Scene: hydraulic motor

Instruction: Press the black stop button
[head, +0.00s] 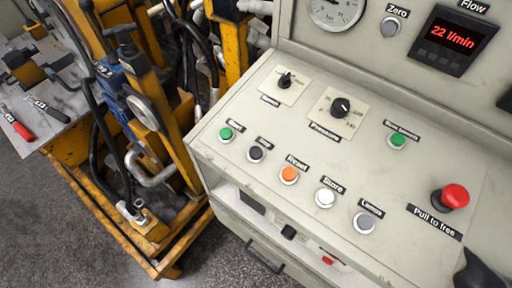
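The black stop button (256,153) is a small round button in a light ring on the sloped, pale grey control panel (300,130). The stop label (264,142) is just above it. The green start button (226,133) is to its left and the orange reset button (289,175) to its right, in the same slanting row. Nothing covers or touches the stop button. I see no clear part of my gripper. A dark shape, cut off by the lower right corner, cannot be made out.
White store (324,197) and grey (364,222) buttons continue the row. A red mushroom button (454,196) stands up at the right. Two black knobs (284,80) (341,107) sit above. A yellow machine frame (165,110) stands left of the panel.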

